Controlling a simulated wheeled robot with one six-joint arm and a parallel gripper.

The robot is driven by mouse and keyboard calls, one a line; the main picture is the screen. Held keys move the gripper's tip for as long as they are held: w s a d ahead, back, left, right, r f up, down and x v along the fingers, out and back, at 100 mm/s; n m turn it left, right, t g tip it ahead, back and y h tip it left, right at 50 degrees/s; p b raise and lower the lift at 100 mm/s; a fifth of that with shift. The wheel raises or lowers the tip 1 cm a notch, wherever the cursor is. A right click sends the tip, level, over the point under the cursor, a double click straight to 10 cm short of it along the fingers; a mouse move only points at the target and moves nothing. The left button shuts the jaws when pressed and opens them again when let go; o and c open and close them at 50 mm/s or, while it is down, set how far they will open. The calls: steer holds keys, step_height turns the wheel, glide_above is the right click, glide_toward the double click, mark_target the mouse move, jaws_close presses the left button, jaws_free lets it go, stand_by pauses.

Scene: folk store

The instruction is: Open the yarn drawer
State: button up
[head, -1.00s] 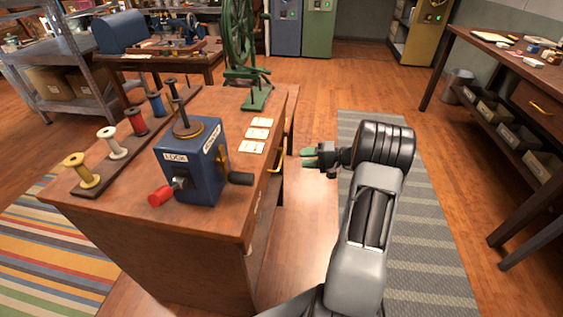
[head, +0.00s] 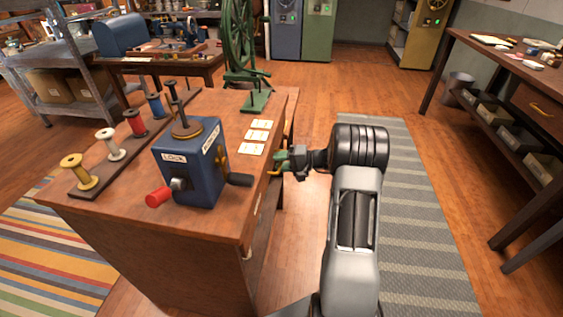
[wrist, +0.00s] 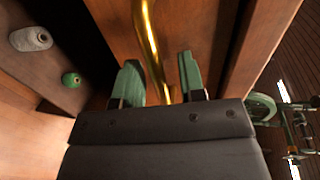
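The drawer's brass handle (wrist: 152,48) is on the right side of the wooden workbench (head: 110,215). In the wrist view it runs between the green fingertips of my gripper (wrist: 159,72), with a gap to each finger. My gripper is open around the handle. In the head view my gripper (head: 282,161) is at the bench's right side, and the fingers partly cover the handle (head: 272,172). The drawer front (wrist: 190,30) looks closed. The yarn inside is not visible.
A blue box with a crank (head: 190,170), a spool rack (head: 125,150), white cards (head: 256,136) and a green wheel stand (head: 258,100) are on the bench. Grey-white (wrist: 31,39) and green (wrist: 70,79) rounded pieces sit left of the handle.

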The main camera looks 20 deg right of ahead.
jaws_close()
steer(key=shift+d, duration=0.1)
stand_by(0.3)
